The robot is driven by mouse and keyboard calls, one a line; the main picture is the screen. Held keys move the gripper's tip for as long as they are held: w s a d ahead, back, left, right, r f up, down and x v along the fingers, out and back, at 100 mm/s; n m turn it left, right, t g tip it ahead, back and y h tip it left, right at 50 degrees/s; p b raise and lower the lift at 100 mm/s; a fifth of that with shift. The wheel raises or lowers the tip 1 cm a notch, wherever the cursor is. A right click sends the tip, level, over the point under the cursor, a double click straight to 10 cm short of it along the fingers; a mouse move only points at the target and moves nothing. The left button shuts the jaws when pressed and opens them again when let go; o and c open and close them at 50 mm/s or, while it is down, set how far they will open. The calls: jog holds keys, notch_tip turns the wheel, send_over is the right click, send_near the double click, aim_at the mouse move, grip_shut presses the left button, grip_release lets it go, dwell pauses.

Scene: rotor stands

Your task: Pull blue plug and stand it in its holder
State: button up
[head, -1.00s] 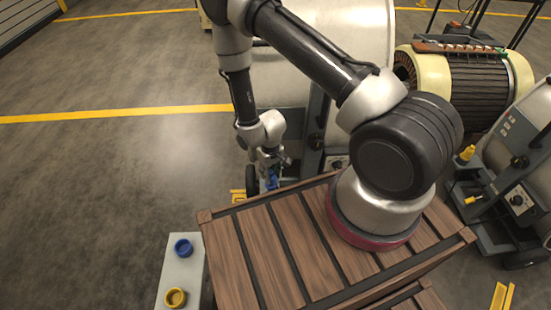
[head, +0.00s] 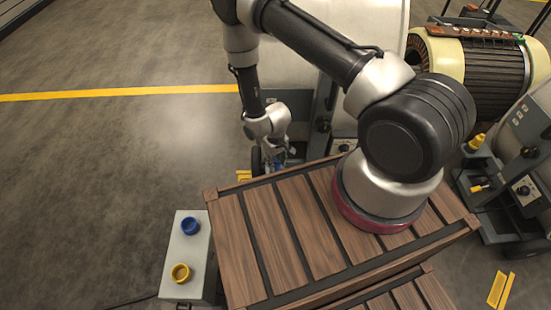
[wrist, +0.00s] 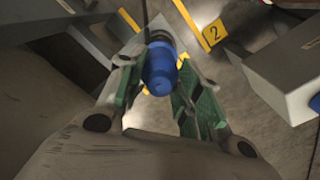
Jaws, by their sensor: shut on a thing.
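The blue plug (wrist: 161,70) is between the green-padded fingers of my gripper (wrist: 160,85) in the wrist view. The gripper is shut on it. A dark round part shows at the plug's far end; I cannot tell whether the plug is seated in it. In the head view my gripper (head: 274,160) is low beside the rotor stand, beyond the wooden top, with the plug mostly hidden. The blue ring-shaped holder (head: 190,226) is on a grey box (head: 187,250), left of the wooden top.
A yellow ring holder (head: 181,273) is on the same box, nearer me. The large pale rotor stand (head: 325,95) stands behind my arm. Another stand with a yellow plug (head: 477,143) is at the right. A yellow marker reading 2 (wrist: 214,34) is on the floor. Floor at the left is clear.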

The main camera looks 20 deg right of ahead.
jog(key=shift+f, duration=0.2)
jog(key=shift+f, duration=0.25)
jog(key=shift+f, duration=0.7)
dwell(1.0)
jog(key=shift+f, duration=1.05)
jog(key=o, duration=1)
